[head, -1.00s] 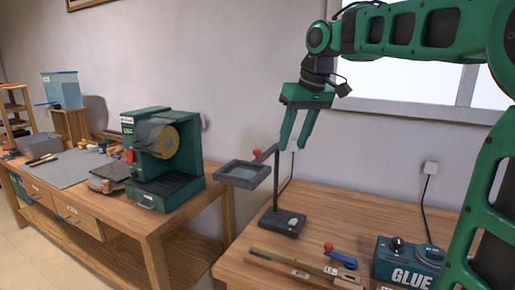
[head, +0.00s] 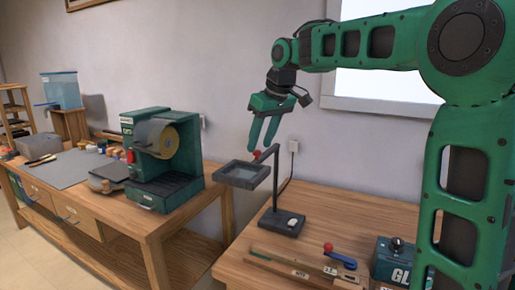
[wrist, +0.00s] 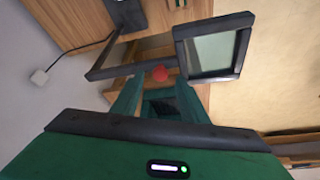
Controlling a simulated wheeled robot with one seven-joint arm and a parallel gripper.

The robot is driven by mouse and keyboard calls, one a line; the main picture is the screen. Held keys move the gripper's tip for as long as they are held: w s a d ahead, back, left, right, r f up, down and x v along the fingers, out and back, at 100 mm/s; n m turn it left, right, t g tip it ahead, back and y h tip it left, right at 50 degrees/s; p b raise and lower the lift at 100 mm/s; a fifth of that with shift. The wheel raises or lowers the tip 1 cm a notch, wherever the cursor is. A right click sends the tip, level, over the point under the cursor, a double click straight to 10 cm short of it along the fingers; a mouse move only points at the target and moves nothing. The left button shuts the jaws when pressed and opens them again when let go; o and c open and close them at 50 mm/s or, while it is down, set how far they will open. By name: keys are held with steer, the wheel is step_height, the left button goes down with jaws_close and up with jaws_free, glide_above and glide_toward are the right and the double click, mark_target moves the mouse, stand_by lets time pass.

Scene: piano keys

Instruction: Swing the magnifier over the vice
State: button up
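The magnifier is a dark square frame with a grey lens (head: 243,174) on a jointed arm and post. It stands on a dark base (head: 282,222) on the right bench; the lens reaches left past the bench edge. A red knob (head: 256,155) sits on its arm. My gripper (head: 258,149) points down with its fingers apart at the red knob. In the wrist view the knob (wrist: 160,73) shows between and just beyond the fingertips (wrist: 160,90), with the lens frame (wrist: 208,50) to the right. I cannot tell whether they touch. I cannot clearly identify a vice.
On the right bench lie a wooden strip (head: 300,263), a blue lever with a red ball (head: 340,257) and a glue box (head: 394,262). A green machine (head: 160,160) stands on the left bench. A gap separates the benches. The wall (head: 225,60) is behind.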

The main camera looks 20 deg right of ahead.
steer(key=shift+x, duration=1)
jaws_close()
steer(key=shift+a, duration=0.1)
